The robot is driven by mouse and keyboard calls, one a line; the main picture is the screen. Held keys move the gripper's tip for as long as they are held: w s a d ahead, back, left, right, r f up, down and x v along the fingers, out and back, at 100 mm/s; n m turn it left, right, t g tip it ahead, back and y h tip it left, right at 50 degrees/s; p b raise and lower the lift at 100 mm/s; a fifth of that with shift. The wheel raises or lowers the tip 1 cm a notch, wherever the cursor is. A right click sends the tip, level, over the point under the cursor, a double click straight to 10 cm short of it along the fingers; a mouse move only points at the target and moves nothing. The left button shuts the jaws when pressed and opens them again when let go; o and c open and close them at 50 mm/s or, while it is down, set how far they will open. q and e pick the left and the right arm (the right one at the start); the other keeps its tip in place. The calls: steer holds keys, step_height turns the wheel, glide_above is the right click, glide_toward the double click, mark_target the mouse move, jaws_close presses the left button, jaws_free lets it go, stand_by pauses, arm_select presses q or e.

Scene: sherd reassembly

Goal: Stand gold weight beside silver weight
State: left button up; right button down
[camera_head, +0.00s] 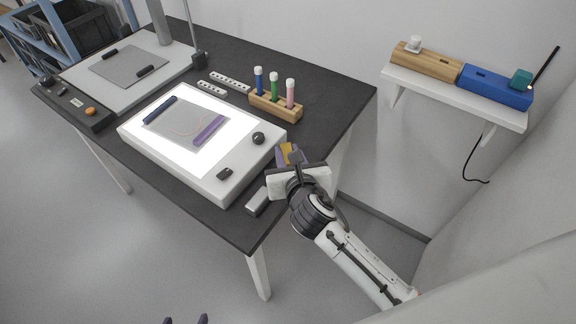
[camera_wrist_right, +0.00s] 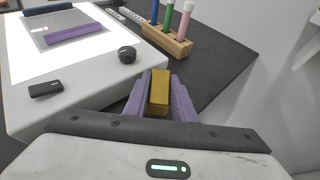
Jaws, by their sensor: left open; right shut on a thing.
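The gold weight (camera_head: 285,153) is a gold block held between the purple fingers of my right gripper (camera_head: 289,155), over the table's right edge area. In the right wrist view it stands between the fingers (camera_wrist_right: 160,92). I cannot tell whether its lower end touches the table. The silver weight (camera_head: 257,201) is a grey block on the table by the light box's front right corner, left of and below the gripper in the head view. It is not visible in the right wrist view. My left gripper (camera_head: 186,320) shows only its purple fingertips, apart and empty, at the bottom edge.
The lit white light box (camera_head: 218,187) carries a grey sheet with blue and purple bars, a black knob (camera_head: 258,138) and a small black block (camera_head: 224,174). A wooden rack (camera_head: 275,106) of coloured tubes stands behind. A wall shelf (camera_head: 455,97) is at the right.

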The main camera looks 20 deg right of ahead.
mark_target(288, 163)
steer(key=shift+f+b, duration=0.55)
steer(key=shift+f, duration=1.15)
steer(key=shift+f, duration=0.1)
steer(key=shift+f, duration=0.1)
steer(key=c, duration=1.5)
jaws_free()
